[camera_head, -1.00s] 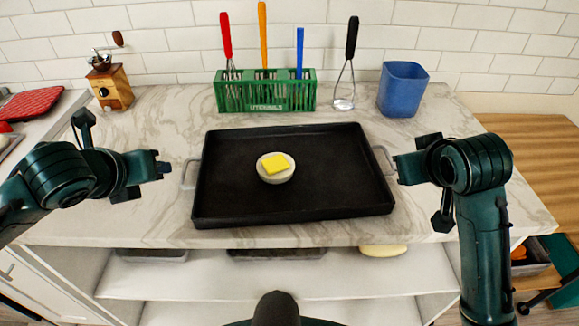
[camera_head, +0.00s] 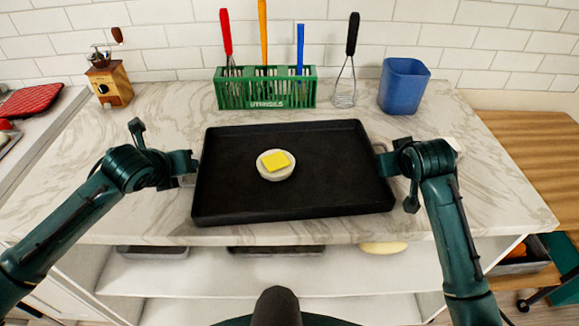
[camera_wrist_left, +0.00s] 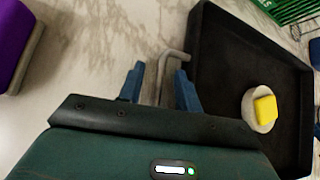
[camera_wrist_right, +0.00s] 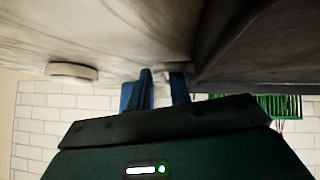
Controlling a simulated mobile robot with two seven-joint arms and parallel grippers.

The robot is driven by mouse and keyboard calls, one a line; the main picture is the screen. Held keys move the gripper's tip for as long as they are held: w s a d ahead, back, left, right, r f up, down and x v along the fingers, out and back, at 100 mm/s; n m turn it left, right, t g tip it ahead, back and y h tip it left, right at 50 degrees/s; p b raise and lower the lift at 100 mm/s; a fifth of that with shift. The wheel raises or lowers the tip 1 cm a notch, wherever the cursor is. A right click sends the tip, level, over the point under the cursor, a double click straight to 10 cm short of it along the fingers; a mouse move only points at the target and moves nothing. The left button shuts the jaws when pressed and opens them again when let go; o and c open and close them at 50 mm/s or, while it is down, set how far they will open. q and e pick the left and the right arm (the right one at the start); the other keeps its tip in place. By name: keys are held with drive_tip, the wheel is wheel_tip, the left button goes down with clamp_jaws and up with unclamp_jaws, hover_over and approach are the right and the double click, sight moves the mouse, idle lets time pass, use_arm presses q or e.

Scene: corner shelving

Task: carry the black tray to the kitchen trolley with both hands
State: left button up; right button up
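The black tray (camera_head: 330,200) lies flat on the marble counter, with a small white dish (camera_head: 277,177) holding a yellow block (camera_head: 275,162) on it. My left gripper (camera_head: 190,168) is at the tray's left handle. In the left wrist view its blue fingers (camera_wrist_left: 160,88) stand apart on either side of the metal handle (camera_wrist_left: 168,62). My right gripper (camera_head: 388,162) is at the right handle. In the right wrist view its fingers (camera_wrist_right: 161,88) are apart, close to the tray's side; the handle between them is hard to make out.
A wooden grinder (camera_head: 110,84) is at back left. A wooden surface (camera_head: 535,135) lies to the right. A purple object (camera_wrist_left: 15,40) shows in the left wrist view.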

use_arm(q)
drive_tip(key=shift+w, duration=0.1)
use_arm(e)
drive_tip(key=shift+w+f, duration=0.1)
use_arm(q)
drive_tip(key=c, duration=0.4)
use_arm(e)
clamp_jaws()
use_arm(q)
clamp_jaws()
